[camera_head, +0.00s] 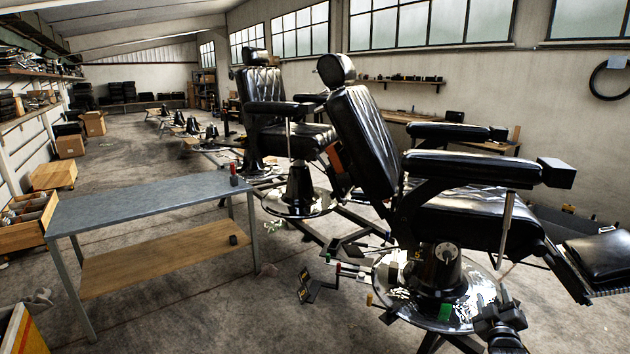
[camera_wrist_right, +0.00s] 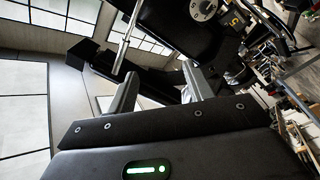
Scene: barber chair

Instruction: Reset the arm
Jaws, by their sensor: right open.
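The nearest black barber chair (camera_head: 365,140) stands at the right in the head view, its backrest leaning back. Its near armrest (camera_head: 470,167) lies about level, with a black block (camera_head: 556,173) at its front end. A silver rod (camera_head: 506,218) slants down below the armrest. My right gripper (camera_head: 500,318) is low at the bottom right, in front of the chair's round shiny base (camera_head: 400,285) and below the armrest. The right wrist view shows my right gripper's fingers (camera_wrist_right: 162,92) apart, nothing seen between them. The silver rod also shows there (camera_wrist_right: 128,42). My left gripper is not in view.
A grey-topped table (camera_head: 150,195) with a wooden lower shelf stands at the left. A second black barber chair (camera_head: 265,100) is behind the first. Metal frame parts and small levers (camera_head: 345,268) lie around the chair base.

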